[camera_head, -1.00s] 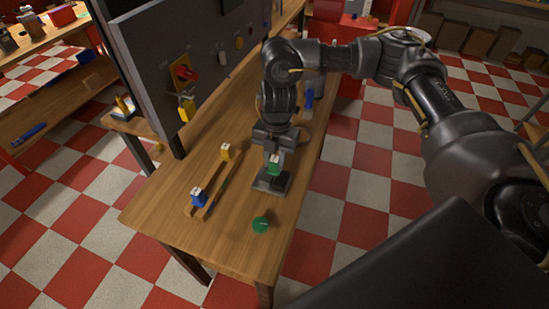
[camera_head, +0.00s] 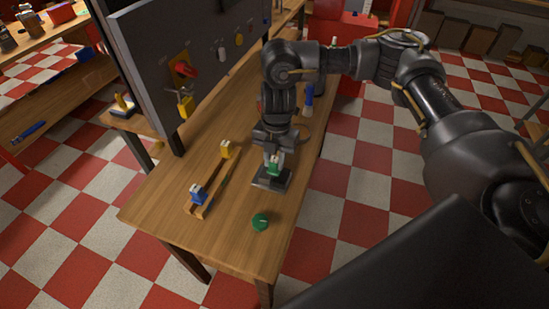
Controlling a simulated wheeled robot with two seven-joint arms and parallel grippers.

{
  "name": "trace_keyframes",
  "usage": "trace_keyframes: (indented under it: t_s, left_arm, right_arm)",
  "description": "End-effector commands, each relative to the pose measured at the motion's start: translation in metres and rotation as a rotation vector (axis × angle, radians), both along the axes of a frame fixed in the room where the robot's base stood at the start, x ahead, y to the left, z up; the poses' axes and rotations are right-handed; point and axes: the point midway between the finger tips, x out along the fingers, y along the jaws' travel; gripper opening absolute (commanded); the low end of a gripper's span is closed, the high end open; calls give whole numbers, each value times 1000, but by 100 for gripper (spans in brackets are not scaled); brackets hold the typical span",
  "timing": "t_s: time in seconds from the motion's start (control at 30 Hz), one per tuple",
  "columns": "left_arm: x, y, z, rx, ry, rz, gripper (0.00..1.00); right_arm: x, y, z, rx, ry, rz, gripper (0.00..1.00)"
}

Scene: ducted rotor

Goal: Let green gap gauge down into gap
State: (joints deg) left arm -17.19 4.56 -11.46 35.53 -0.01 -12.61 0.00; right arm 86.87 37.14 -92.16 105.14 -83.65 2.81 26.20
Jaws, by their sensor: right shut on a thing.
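The green gap gauge (camera_head: 274,169) is upright between the fingers of my right gripper (camera_head: 272,156), which is shut on it. It is over a dark grey block-like fixture (camera_head: 270,181) on the wooden table (camera_head: 245,245). The gauge's lower end and the gap are too small and partly hidden, so I cannot tell how deep it sits. A blue gauge (camera_head: 198,195) and a yellow gauge (camera_head: 225,149) stand at the two ends of a wooden rack (camera_head: 216,184) left of the fixture. My left gripper is not in view.
A round green piece (camera_head: 260,222) lies on the table in front of the fixture. A grey panel (camera_head: 200,60) with a red switch (camera_head: 187,69) and a yellow padlock (camera_head: 185,106) stands at the left.

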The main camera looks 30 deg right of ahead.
Motion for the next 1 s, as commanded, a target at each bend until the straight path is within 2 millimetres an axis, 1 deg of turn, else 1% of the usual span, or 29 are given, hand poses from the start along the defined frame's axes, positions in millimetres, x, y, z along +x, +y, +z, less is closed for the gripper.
trace_keyframes:
  t_s: [0.77, 1.0]
  left_arm:
    - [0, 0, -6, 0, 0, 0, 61]
    - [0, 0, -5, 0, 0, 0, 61]
  right_arm:
    - [0, 0, -12, 0, 0, 0, 2]
    - [0, 0, -12, 0, 0, 0, 2]
